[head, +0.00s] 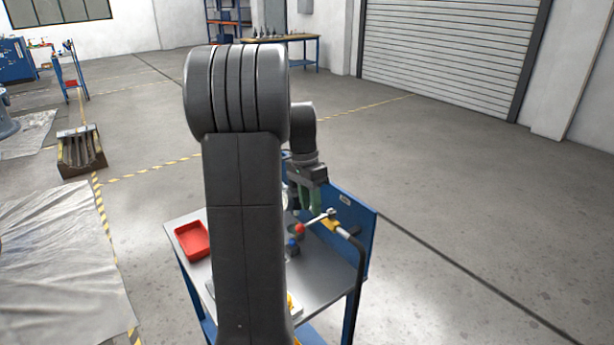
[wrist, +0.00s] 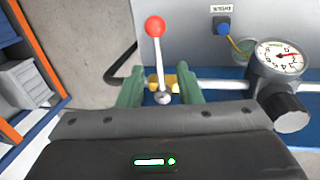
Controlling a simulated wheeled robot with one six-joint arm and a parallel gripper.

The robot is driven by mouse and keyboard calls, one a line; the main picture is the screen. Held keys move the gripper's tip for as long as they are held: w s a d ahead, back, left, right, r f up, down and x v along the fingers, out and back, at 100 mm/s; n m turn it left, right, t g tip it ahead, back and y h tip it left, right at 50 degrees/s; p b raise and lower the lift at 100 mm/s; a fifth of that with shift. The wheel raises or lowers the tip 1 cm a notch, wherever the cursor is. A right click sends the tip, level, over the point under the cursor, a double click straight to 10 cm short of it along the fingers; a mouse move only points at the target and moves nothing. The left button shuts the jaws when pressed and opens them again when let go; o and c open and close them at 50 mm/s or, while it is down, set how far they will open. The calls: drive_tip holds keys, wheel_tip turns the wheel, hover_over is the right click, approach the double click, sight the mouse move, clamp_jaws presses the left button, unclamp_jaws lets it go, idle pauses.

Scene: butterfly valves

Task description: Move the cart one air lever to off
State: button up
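The air lever is a thin silver handle with a red ball (wrist: 155,26) on a brass valve body (wrist: 162,82). In the wrist view it stands nearly upright. My gripper (wrist: 161,76) is open, with one green finger on each side of the lever and a gap to the rod on both sides. In the head view my gripper (head: 311,196) is at the cart's blue back panel (head: 349,215), just above the lever's red ball (head: 299,229) and silver rod. My own arm hides part of the cart there.
A pressure gauge (wrist: 284,58) and black regulator knob (wrist: 289,112) sit close right of the valve. A blue knob (wrist: 222,28) is beyond. A black hose (head: 359,270) hangs off the cart's right side. A red tray (head: 192,240) lies on the cart top (head: 325,270). Floor right is clear.

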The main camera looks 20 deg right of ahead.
wheel_tip(320, 180, up, 11)
drive_tip(key=w, duration=0.2)
drive_tip(key=shift+a, duration=0.4)
drive_tip(key=shift+f, duration=0.2)
approach(316, 221)
drive_tip(key=f, duration=0.5)
drive_tip(key=s+f, duration=0.1)
drive_tip(key=f, duration=0.1)
drive_tip(key=shift+a+f, duration=0.15)
drive_tip(key=shift+f, duration=0.05)
